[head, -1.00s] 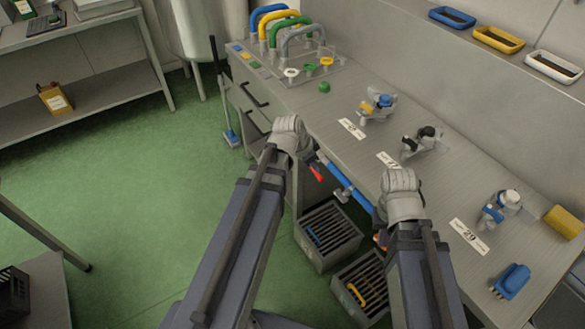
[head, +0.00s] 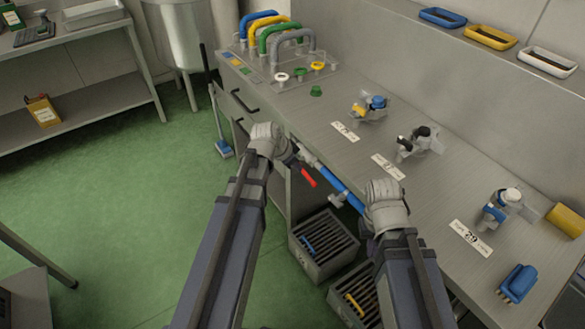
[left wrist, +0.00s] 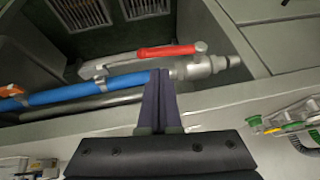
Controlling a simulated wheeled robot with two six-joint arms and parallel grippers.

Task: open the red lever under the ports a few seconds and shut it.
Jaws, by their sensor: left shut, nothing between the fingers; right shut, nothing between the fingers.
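The red lever (head: 308,177) sits on a metal valve under the bench's front edge. In the left wrist view the red lever (left wrist: 166,51) lies roughly along the pipe, beyond my fingertips. A blue pipe (head: 346,193) runs from the valve toward my right gripper; it also shows in the left wrist view (left wrist: 62,95). My left gripper (head: 288,157) is shut and empty beside the valve; its closed fingers (left wrist: 160,76) show a small apparent gap to the lever. My right gripper (head: 372,226) is shut by the bench edge, its fingertips mostly hidden by the hand. The ports are not clearly visible.
Two slatted dark crates, one at the left (head: 325,244) and one partly hidden (head: 352,294), stand below the pipe. Valve fittings (head: 418,143) and number labels sit on the bench top. An orange part (left wrist: 12,90) is on the pipe's far end. Green floor (head: 110,230) is free at left.

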